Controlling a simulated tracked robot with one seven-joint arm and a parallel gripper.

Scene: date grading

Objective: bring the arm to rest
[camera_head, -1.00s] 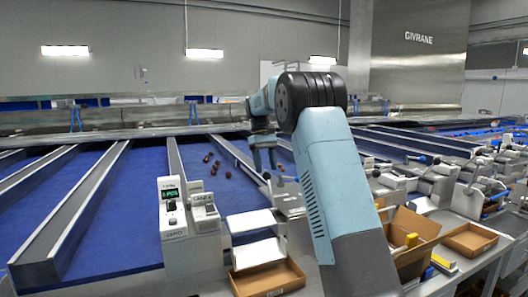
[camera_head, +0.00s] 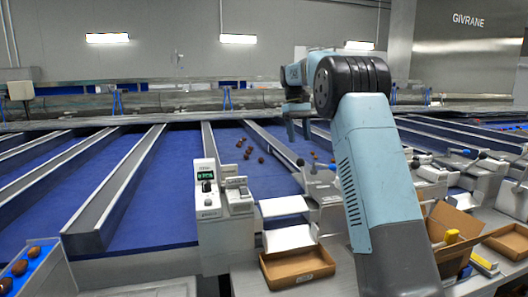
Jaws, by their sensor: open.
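My arm rises from the lower right and bends at its dark elbow joint, right of the middle. My gripper (camera_head: 298,130) hangs pointing down beyond the elbow, above the blue sorting lane. Its two fingers are apart and I see nothing between them. Part of the forearm behind the gripper is hidden by the elbow.
Several brown dates (camera_head: 249,148) lie on the blue belt (camera_head: 180,165). A white control unit (camera_head: 207,205) with a green display stands by an empty cardboard tray (camera_head: 297,268). A larger cardboard box (camera_head: 450,222) holds a yellow item at right. More dates sit in a blue tray (camera_head: 35,270) at lower left.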

